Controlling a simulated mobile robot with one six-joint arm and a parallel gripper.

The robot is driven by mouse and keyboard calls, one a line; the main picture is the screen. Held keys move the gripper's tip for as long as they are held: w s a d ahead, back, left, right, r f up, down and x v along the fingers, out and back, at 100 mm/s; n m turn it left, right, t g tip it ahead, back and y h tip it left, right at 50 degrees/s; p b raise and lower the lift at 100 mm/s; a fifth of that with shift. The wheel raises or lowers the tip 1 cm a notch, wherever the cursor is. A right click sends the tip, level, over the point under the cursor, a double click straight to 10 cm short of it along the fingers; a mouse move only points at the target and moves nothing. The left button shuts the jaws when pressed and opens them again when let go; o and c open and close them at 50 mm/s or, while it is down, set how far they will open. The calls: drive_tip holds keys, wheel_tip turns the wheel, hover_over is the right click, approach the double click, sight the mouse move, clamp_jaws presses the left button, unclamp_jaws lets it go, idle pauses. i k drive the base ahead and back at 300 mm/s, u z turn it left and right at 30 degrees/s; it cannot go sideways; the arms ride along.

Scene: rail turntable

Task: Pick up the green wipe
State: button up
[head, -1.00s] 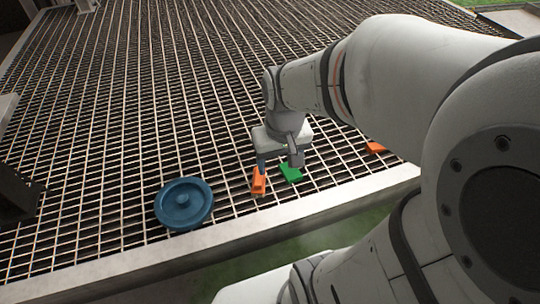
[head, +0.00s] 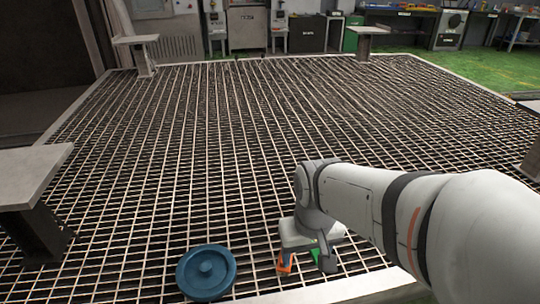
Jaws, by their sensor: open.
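The green wipe (head: 316,255) shows only as a small patch beneath my gripper (head: 305,261), partly hidden by it. My gripper is open and points down close over the grating, with the wipe showing between its fingers. I cannot tell whether the fingers touch the wipe. An orange piece (head: 285,263) lies just left of the wipe, at the left finger.
A blue round lid-like disc (head: 206,271) lies on the metal grating (head: 200,160) left of my gripper. Grey pedestals stand at the left (head: 30,180) and far corners. The grating beyond is clear. Workbenches line the back.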

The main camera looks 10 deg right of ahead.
sight(314, 252)
drive_tip(key=z, duration=0.7)
drive_tip(key=k, duration=0.9)
drive_tip(key=z, duration=0.8)
drive_tip(key=i, duration=1)
drive_tip(key=k, duration=0.7)
